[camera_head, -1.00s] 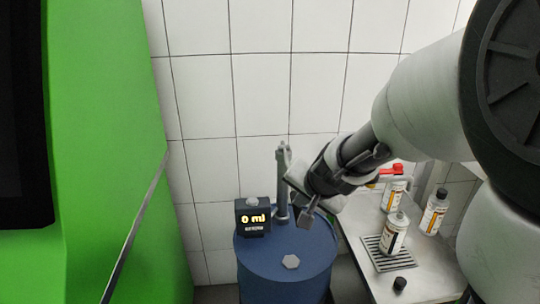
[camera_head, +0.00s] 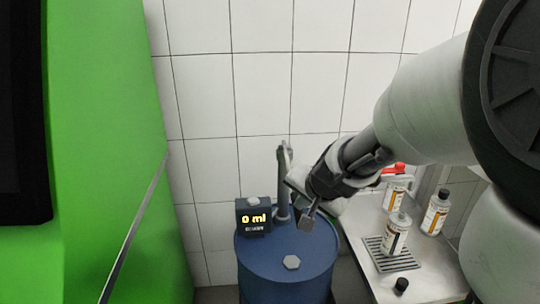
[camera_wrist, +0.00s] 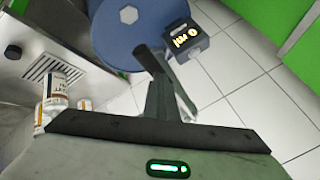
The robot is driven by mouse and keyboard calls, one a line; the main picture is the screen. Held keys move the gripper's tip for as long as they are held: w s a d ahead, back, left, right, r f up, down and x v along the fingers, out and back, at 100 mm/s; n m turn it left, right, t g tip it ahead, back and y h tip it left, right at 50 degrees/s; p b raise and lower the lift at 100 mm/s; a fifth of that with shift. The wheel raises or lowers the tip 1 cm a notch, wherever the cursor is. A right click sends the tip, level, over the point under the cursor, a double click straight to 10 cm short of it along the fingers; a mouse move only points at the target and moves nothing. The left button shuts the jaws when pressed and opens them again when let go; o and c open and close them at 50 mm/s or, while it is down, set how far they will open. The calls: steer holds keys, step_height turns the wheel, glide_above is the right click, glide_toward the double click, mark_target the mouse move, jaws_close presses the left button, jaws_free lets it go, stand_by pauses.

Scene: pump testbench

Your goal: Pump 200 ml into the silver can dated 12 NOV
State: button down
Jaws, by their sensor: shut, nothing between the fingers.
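Several pale cans with white and orange labels stand on the bench at the right; their dates are too small to read. The pump display (camera_head: 253,217) reads 0 ml on the blue drum (camera_head: 285,262), beside the grey pump column (camera_head: 282,180). My gripper (camera_head: 306,220) is shut and empty above the drum, right of the display. The wrist view also shows my gripper (camera_wrist: 150,55).
A loose black cap (camera_head: 401,285) lies on the bench in front of the grate (camera_head: 373,252). A red part (camera_head: 398,169) shows above the rear can, partly behind my arm. A green cabinet (camera_head: 105,130) stands left; a tiled wall is behind.

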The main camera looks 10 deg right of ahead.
stand_by(0.4)
step_height(320, 180, up, 10)
steer(key=w+p, duration=0.1)
steer(key=p, duration=0.8)
steer(key=shift+p, duration=0.4)
steer(key=shift+r, duration=0.1)
steer(key=r+p, duration=0.4)
steer(key=r, duration=0.1)
steer(key=shift+w+p, duration=0.3)
stand_by(0.4)
